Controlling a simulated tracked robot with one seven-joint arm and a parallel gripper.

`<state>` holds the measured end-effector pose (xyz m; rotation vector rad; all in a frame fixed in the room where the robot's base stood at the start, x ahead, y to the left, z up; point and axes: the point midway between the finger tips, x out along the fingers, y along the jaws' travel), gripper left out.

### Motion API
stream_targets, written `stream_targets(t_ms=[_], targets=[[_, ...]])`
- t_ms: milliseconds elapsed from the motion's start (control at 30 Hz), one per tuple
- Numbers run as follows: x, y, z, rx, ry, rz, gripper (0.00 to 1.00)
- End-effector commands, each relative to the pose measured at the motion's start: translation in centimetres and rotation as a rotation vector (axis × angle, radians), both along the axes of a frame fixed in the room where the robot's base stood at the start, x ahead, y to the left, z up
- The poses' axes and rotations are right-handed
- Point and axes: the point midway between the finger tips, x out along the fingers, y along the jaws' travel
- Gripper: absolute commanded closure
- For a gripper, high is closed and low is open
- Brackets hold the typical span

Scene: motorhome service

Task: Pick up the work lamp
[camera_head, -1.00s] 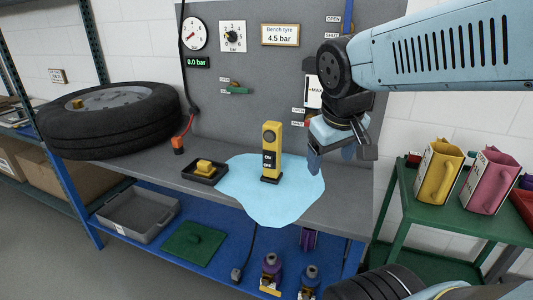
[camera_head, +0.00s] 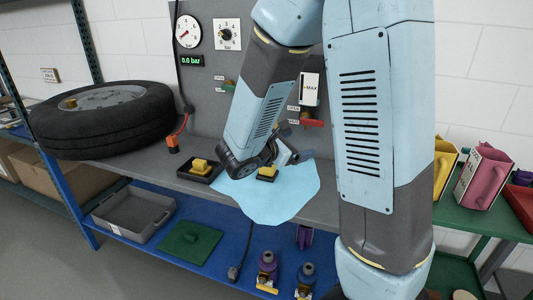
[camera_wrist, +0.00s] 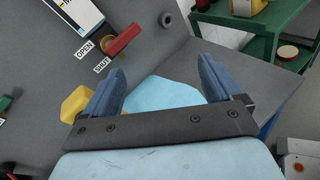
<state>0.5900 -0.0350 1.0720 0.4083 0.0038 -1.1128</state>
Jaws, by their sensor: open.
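The work lamp is yellow with a black base and stood upright on a light blue patch (camera_head: 290,202) on the bench. In the head view my arm now hides most of it; only a small yellow and black part (camera_head: 268,173) shows low beside my gripper (camera_head: 290,155). In the wrist view my gripper (camera_wrist: 161,78) is open, with blue fingers spread apart and nothing between them but the patch beyond. A yellow part (camera_wrist: 76,104), likely the lamp, shows just outside the left finger, partly hidden by it.
The back panel has a red lever (camera_wrist: 123,40) close to my gripper. A green trolley (camera_head: 458,215) with jugs stands at the right.

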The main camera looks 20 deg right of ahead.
Motion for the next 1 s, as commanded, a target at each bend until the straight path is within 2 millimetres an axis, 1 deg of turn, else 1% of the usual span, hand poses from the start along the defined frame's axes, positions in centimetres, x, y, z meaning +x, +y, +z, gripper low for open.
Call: stream_targets(t_ms=[33, 100, 200, 300, 400, 467, 533, 600, 667, 900, 1000], targets=[[1.3, 1.4, -0.9, -0.062, 0.031, 0.071, 0.08], [2.9, 3.2, -1.8, -0.141, 0.057, 0.166, 0.08], [4.7, 5.8, -3.2, -0.236, 0.087, 0.289, 0.08], [5.9, 8.0, -4.4, -0.305, 0.104, 0.386, 0.08], [6.6, 9.5, -5.2, -0.347, 0.114, 0.451, 0.08], [6.8, 10.0, -5.5, -0.362, 0.117, 0.474, 0.08], [7.2, 10.2, -5.7, -0.371, 0.118, 0.488, 0.08], [7.8, 9.9, -5.7, -0.375, 0.118, 0.492, 0.08], [8.5, 9.4, -5.7, -0.374, 0.119, 0.491, 0.08], [11.9, 6.8, -5.7, -0.375, 0.119, 0.49, 0.08], [13.0, 6.1, -5.7, -0.374, 0.119, 0.49, 0.08]])
